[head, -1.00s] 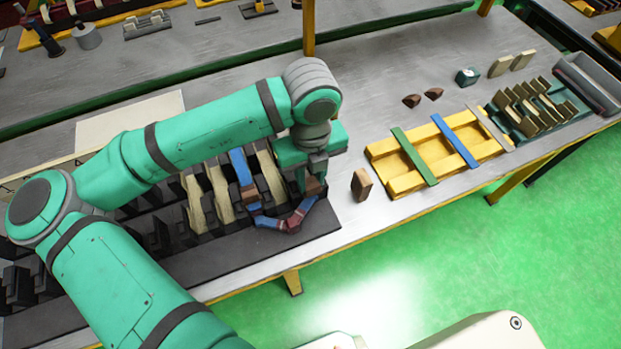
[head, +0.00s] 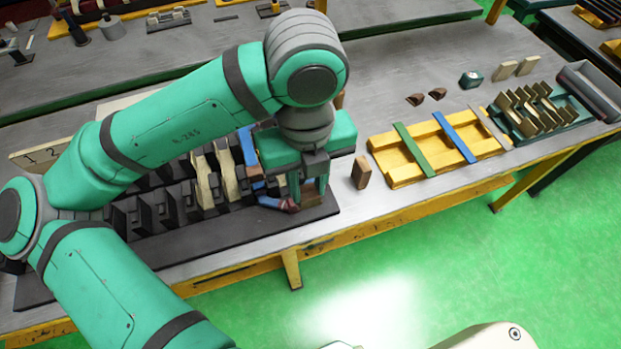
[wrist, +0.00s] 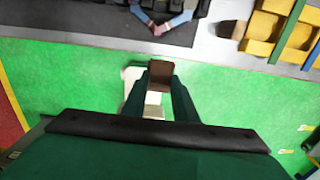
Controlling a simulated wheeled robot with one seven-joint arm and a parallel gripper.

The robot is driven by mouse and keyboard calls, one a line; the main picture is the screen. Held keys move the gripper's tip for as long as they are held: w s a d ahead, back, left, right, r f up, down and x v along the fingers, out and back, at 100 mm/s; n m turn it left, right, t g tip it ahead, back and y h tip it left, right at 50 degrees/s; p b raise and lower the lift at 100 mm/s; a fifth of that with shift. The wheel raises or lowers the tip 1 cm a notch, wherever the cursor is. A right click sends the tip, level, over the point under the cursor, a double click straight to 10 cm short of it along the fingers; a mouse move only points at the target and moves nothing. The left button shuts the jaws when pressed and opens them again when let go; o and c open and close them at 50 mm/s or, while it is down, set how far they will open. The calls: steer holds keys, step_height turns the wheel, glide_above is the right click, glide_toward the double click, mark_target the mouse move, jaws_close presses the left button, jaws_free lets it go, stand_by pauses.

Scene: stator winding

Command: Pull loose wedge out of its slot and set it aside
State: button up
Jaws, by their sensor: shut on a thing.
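A brown wedge (wrist: 160,72) is held between the fingertips of my gripper (wrist: 158,88) in the wrist view, clear of any slot there. In the head view my gripper (head: 309,188) points down near the right front end of the dark slotted stator (head: 205,232); its fingers mostly hide the wedge. Cream strips (head: 203,180) and a blue strip (head: 247,148) stand in the slots. A blue and reddish-brown coil end (head: 275,202) lies at the stator's right end, partly behind the gripper; it also shows at the top of the wrist view (wrist: 158,24).
A brown block (head: 360,172) stands upright on the bench right of the stator.

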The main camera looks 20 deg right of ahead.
steer(key=shift+s+a+r, duration=0.3)
steer(key=shift+s, duration=0.25)
step_height(320, 180, down, 10)
steer(key=shift+r, duration=0.25)
stand_by(1.7)
stand_by(0.5)
